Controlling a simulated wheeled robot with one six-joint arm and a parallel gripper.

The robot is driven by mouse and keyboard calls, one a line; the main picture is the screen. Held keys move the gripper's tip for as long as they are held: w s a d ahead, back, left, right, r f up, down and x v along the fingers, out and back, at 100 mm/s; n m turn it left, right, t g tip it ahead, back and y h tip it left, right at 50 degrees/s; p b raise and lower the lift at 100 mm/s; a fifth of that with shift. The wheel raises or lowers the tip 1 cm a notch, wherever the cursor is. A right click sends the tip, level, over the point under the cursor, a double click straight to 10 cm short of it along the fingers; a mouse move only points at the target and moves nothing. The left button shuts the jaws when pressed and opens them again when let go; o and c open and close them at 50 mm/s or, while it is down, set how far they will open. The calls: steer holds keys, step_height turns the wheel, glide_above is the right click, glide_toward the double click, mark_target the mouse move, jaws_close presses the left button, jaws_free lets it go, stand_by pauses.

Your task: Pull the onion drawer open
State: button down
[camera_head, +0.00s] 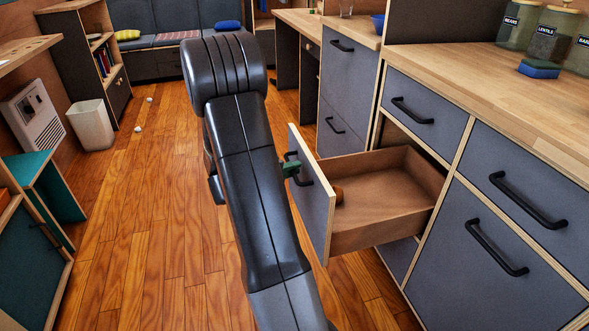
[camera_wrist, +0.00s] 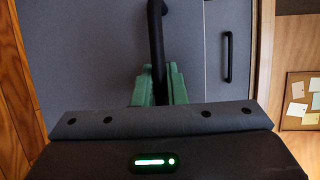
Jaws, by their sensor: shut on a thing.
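The onion drawer (camera_head: 385,190) stands well open, pulled out of the grey cabinet on the right. Its wooden inside shows, with a brown-orange rounded item (camera_head: 338,196), likely an onion, just behind the front panel. My gripper (camera_head: 291,168) is at the outer side of the drawer front, shut on its black handle. In the wrist view the green fingers of my gripper (camera_wrist: 159,84) close around the dark handle (camera_wrist: 156,30), in front of the grey drawer front (camera_wrist: 90,60). My arm hides part of the handle in the head view.
Closed drawers and doors with black handles surround the open drawer, and the wooden counter (camera_head: 470,85) above bears jars and a blue sponge (camera_head: 539,69). A white bin (camera_head: 92,125) and small white scraps lie left on the open wood floor (camera_head: 150,230).

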steer(key=c, duration=1.5)
jaws_free()
steer(key=shift+a, duration=0.1)
steer(key=p+v, duration=0.3)
steer(key=v, duration=1)
steer(key=shift+s+a+r, duration=0.2)
steer(key=shift+s, duration=0.05)
steer(key=b+x, duration=0.3)
steer(key=x, duration=1.1)
steer(key=shift+f, duration=0.1)
steer(key=shift+s, duration=0.1)
